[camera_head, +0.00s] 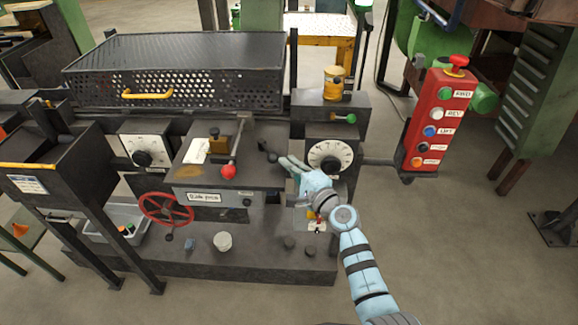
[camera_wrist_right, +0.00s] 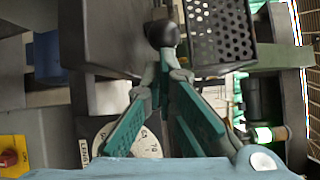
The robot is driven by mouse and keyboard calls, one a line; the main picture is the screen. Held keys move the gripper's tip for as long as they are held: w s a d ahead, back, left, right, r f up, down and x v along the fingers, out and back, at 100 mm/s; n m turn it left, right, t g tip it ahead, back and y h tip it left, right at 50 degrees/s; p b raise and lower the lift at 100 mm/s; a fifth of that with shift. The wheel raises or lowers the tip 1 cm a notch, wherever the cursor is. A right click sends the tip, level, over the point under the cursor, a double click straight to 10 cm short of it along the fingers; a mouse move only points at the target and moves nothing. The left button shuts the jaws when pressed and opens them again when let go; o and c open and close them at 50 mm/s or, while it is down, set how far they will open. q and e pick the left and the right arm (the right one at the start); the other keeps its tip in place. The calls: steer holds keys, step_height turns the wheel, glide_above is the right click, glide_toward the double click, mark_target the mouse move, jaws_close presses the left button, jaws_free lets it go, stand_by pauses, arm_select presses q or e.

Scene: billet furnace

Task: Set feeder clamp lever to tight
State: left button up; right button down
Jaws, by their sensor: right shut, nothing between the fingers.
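A short lever with a black ball knob (camera_head: 272,157) stands on the dark machine top, just left of the white dial. I cannot read a label that names it as the feeder clamp lever. My right gripper (camera_head: 284,160) is beside the knob, its fingers pointing left toward it. In the right wrist view the black knob (camera_wrist_right: 161,34) is just beyond the fingertips (camera_wrist_right: 176,77), which meet with nothing between them. I cannot tell whether they touch the lever. My left gripper is not in view.
A lever with a red knob (camera_head: 228,172) stands left on the guide block. A white dial (camera_head: 330,157) is right of the gripper, below a green-knobbed lever (camera_head: 345,118). A red button panel (camera_head: 440,120) stands at right. A red handwheel (camera_head: 166,209) is at lower left.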

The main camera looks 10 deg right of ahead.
steer(key=shift+s+a+f, duration=0.25)
steer(key=shift+s+a, duration=0.1)
steer(key=shift+a, duration=0.4)
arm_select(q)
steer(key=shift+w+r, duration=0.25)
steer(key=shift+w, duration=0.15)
arm_select(e)
steer(key=shift+a, duration=0.35)
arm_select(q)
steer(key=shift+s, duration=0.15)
